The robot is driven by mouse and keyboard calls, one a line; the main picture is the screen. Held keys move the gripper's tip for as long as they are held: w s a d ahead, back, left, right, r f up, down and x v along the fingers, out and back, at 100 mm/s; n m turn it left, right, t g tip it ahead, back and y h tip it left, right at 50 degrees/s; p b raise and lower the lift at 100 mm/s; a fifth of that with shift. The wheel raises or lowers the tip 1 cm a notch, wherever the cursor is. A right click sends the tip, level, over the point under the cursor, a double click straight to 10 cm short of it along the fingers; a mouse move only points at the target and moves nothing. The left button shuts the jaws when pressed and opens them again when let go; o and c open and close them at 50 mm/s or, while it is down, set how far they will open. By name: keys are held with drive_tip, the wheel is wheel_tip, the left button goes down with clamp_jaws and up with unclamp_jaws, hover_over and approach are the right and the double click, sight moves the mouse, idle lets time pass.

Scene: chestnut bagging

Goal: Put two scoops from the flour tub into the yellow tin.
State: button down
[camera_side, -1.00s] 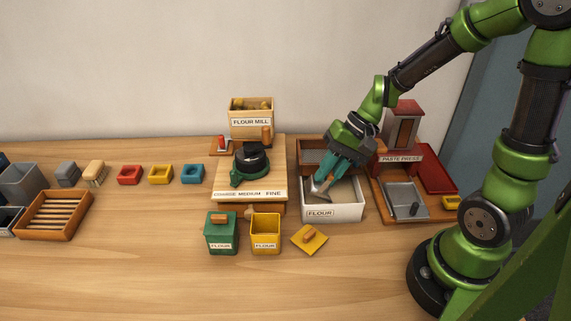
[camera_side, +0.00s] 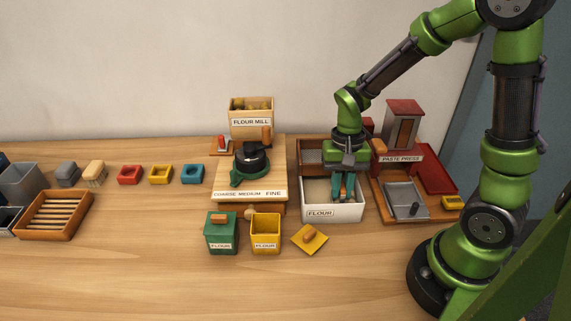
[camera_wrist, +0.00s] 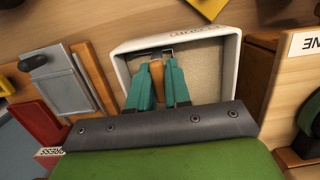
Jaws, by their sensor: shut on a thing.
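The white flour tub (camera_side: 345,213) stands right of centre, and its pale inside shows in the wrist view (camera_wrist: 210,72). My gripper (camera_side: 343,196) points down into the tub. Its teal fingers, also in the wrist view (camera_wrist: 165,92), are shut on the wooden handle of a scoop (camera_wrist: 157,70). A bit of the scoop's metal shows past the fingertips; most of its bowl is hidden, so I cannot tell whether it holds flour. The yellow tin (camera_side: 265,239) stands open left of the tub. Its yellow lid (camera_side: 317,241) with a wooden knob lies on the table beside it.
A lidded green tin (camera_side: 221,239) stands left of the yellow tin. The flour mill (camera_side: 251,124) and its board are behind them. The paste press (camera_side: 402,132) is right of the tub. A brown tray (camera_side: 311,156) lies behind the tub. The front table is clear.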

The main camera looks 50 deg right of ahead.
drive_tip(key=shift+w+a+r+g+h, duration=0.25)
drive_tip(key=shift+w+a+g+h, duration=0.1)
drive_tip(key=shift+a+g+h, duration=0.05)
wheel_tip(320, 180, up, 7)
drive_tip(key=shift+w+a+r, duration=0.15)
drive_tip(key=shift+r, duration=0.05)
idle(0.7)
